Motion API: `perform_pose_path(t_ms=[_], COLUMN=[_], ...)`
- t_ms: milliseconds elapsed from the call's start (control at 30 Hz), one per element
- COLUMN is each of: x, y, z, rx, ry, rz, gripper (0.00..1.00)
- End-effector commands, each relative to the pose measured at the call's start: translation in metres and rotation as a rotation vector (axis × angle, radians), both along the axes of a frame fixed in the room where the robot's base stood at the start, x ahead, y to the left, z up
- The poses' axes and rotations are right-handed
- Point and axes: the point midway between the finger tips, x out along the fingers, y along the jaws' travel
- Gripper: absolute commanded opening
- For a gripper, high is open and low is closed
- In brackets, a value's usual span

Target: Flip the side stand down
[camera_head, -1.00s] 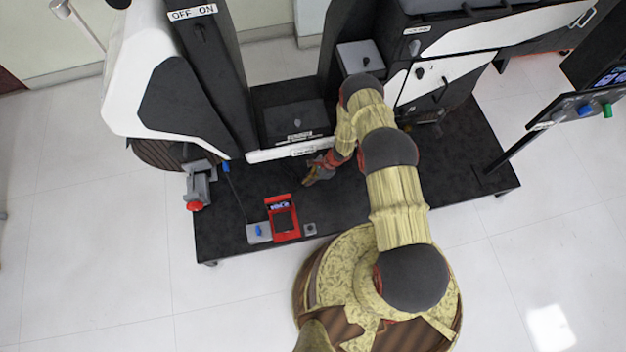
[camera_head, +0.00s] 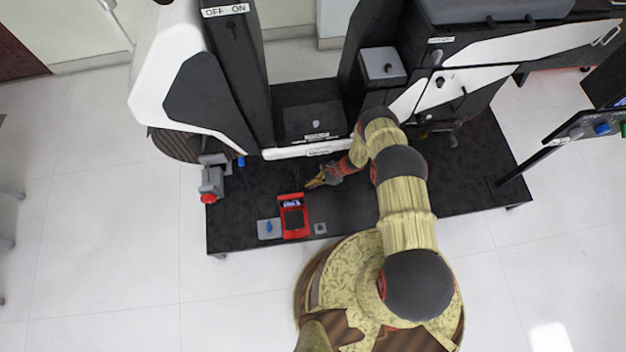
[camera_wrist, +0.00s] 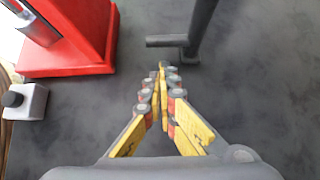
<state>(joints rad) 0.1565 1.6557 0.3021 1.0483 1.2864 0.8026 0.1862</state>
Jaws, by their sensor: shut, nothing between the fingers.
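A dark grey bar with a short crosswise foot, which looks like the side stand (camera_wrist: 201,28), comes in from the top right in the wrist view. Its foot lies just ahead of my fingertips, with no clear contact visible. My gripper (camera_wrist: 161,68) is shut and empty, its yellow fingertips together over the black platform. In the head view my gripper (camera_head: 313,183) reaches left, low over the platform in front of the white-edged chassis (camera_head: 290,152). The stand is too dark against the platform to pick out there.
A red device with a screen (camera_head: 293,216) stands left of my gripper; it shows at the upper left in the wrist view (camera_wrist: 75,35). Beside it are a grey box with a blue knob (camera_head: 268,228) and a small grey box (camera_head: 320,228).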

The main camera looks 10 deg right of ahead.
Motion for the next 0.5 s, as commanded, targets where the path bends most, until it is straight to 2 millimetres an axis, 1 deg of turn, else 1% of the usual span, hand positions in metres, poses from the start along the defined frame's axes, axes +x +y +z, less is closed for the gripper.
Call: perform_pose_path(t_ms=[33, 167, 300, 500], x=[-0.005, -0.008, -0.008, -0.008], y=[0.003, 0.011, 0.016, 0.020], z=[-0.004, -0.009, -0.010, -0.008], rx=[0.018, 0.094, 0.171, 0.227], ry=[0.002, 0.002, -0.001, -0.001], rz=[-0.001, -0.004, -0.003, -0.002], gripper=[0.00, 0.00, 0.00, 0.00])
